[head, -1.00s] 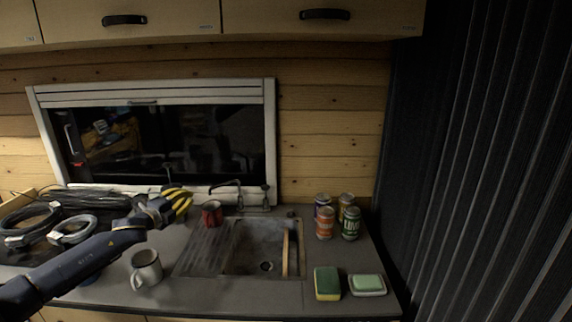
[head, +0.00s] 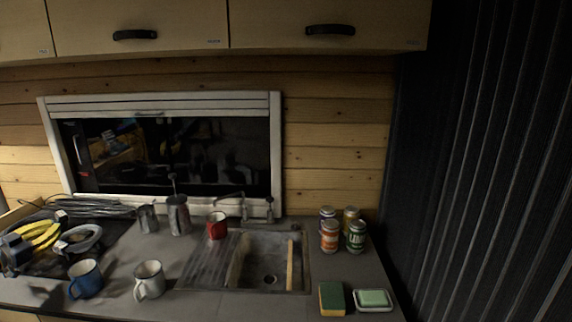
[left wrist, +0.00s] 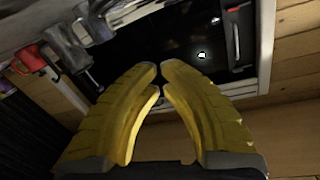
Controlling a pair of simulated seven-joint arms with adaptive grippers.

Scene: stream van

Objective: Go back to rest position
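My left gripper (head: 36,236), with yellow fingers, is at the far left of the head view, over the left end of the counter by the cables. In the left wrist view its fingertips (left wrist: 159,70) come close together with only a narrow gap, and nothing shows between them. My right gripper is not in view.
A blue mug (head: 86,279) and a white mug (head: 149,280) stand near the counter's front, close to the gripper's right. Metal canisters (head: 179,215), a red mug (head: 217,226), a sink (head: 268,284), several cans (head: 356,236), a sponge (head: 332,299) and a soap dish (head: 374,307) lie further right.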

